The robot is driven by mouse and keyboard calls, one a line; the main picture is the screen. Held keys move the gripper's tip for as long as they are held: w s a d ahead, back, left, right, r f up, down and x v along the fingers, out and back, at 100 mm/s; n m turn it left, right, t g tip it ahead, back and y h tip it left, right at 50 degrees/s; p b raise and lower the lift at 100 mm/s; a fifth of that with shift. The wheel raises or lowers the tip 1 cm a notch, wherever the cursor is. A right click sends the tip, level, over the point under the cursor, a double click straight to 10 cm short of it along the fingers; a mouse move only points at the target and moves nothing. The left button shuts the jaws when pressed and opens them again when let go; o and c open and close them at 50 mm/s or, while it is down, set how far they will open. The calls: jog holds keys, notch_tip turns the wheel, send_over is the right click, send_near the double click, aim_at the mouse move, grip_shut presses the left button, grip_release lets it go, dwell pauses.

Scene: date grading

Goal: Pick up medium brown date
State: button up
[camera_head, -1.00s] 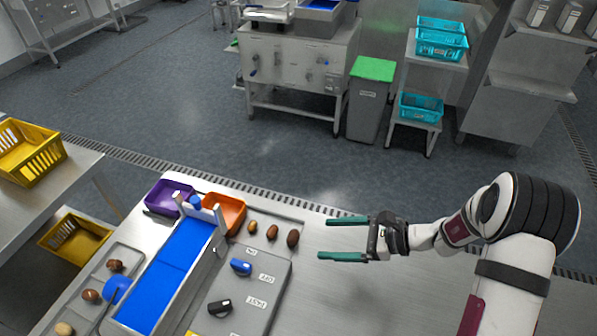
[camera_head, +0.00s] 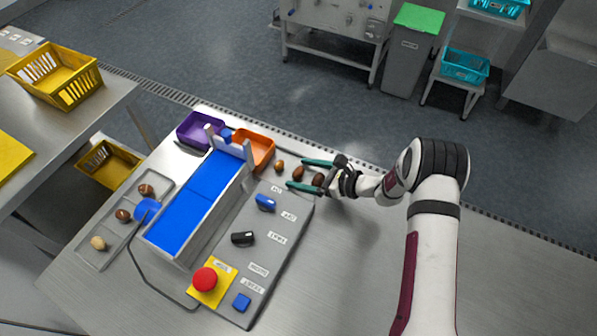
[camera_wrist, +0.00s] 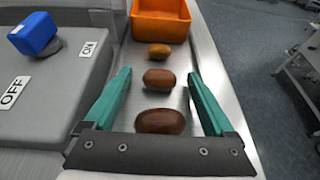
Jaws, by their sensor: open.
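Three dates lie in a row on a metal strip beside the orange bin. In the wrist view they are a small golden-brown date (camera_wrist: 160,51) nearest the bin, a medium brown date (camera_wrist: 159,78) in the middle, and a larger dark brown date (camera_wrist: 161,121) closest to my gripper's base. The head view shows the golden-brown one (camera_head: 280,166), the medium brown one (camera_head: 298,172) and the dark one (camera_head: 317,179). My gripper (camera_wrist: 157,85) is open, its green fingers on either side of the medium and dark dates; I cannot tell whether they touch. It also shows in the head view (camera_head: 296,173).
The orange bin (camera_wrist: 161,21) stands just beyond the dates, with a purple bin (camera_head: 183,134) beside it. A grey control box (camera_head: 262,255) with knobs and a red button borders the dates. A blue conveyor (camera_head: 190,205) and a tray (camera_head: 107,243) with more dates lie left.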

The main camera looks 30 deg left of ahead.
jog(key=c, duration=1)
jog(key=shift+r, duration=0.1)
